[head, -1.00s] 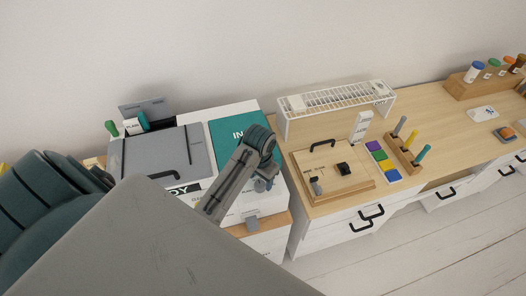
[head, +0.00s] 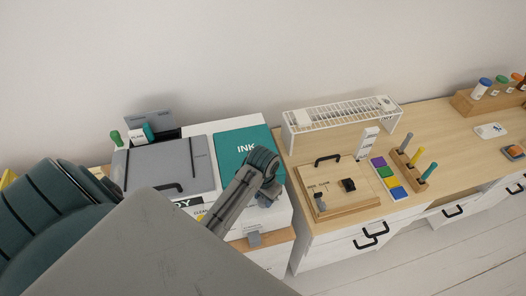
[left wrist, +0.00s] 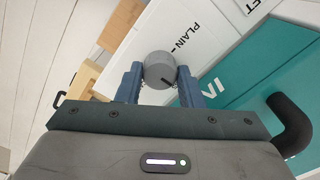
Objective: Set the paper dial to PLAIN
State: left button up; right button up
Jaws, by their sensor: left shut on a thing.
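The paper dial (left wrist: 160,70) is a round grey knob on the white machine front in the left wrist view. A small dark mark shows near its lower right edge. The printed word PLAIN (left wrist: 188,40) with a short dash stands just up and right of it. My left gripper (left wrist: 160,84) is shut on the dial, one blue-grey finger on each side. In the head view my left gripper (head: 266,197) is at the front right of the machine (head: 285,215), below the teal INK lid (head: 243,152). The dial is hard to make out there. My right gripper is not in view.
A grey lid with a black handle (head: 165,165) covers the machine's left part. To the right are a wooden board (head: 340,208) with a black handle, a white rack (head: 345,115), coloured blocks (head: 379,163) and upright pegs. A black handle (left wrist: 290,122) is close right of my left gripper.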

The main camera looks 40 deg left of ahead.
pick_arm(q)
jog(key=shift+n, duration=0.3)
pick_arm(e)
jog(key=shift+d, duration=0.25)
pick_arm(q)
jog(key=shift+n, duration=1)
jog(key=n, duration=0.9)
jog(key=shift+n, duration=0.4)
jog(key=n, duration=0.4)
jog(key=shift+n, duration=0.6)
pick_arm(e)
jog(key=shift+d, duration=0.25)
